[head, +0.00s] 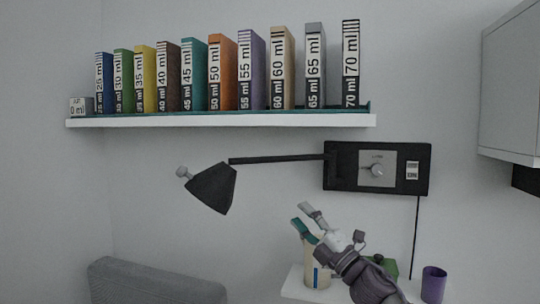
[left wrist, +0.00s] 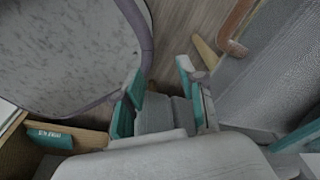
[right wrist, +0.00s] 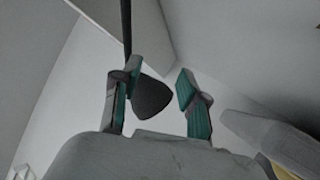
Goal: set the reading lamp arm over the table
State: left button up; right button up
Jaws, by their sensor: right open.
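The reading lamp has a black conical shade (head: 212,188) that hangs tilted at the left end of a thin black arm (head: 280,159). The arm runs right to a black wall plate (head: 341,182). My right gripper (head: 302,217) is open, below and right of the shade, apart from the arm in the head view. In the right wrist view, the shade (right wrist: 153,98) shows between the open fingers of the gripper (right wrist: 158,72); contact cannot be told. My left gripper (left wrist: 160,82) is open, low by a round marble-look table (left wrist: 70,50) with a purple rim.
A white wall shelf (head: 220,122) with several labelled books runs above the lamp. A grey cabinet (head: 512,85) hangs at right. A small white ledge (head: 295,286) holds a cream container (head: 316,273) and a purple cup (head: 433,284). A grey seat back (head: 150,284) stands lower left.

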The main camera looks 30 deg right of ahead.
aim_at(274, 160)
pick_arm(q)
jog(key=s+a, duration=0.1)
jog(key=s, duration=0.4)
pick_arm(e)
notch_tip(274, 160, up, 7)
jog(key=d+n+y, duration=0.1)
jog(key=n+y, duration=0.2)
jog(key=n, duration=0.1)
jog(key=p+x, duration=0.6)
jog(key=x, duration=0.5)
jog(key=shift+w+p, duration=0.25)
jog(key=shift+p, duration=0.15)
jog(key=shift+w+a+r, duration=0.15)
jog(key=shift+w+r, duration=0.05)
jog(key=shift+w, duration=0.25)
pick_arm(q)
jog(key=shift+g, duration=0.3)
notch_tip(274, 160, up, 5)
jog(key=shift+w+r, duration=0.1)
jog(key=shift+r, duration=0.05)
pick_arm(e)
grip_shut()
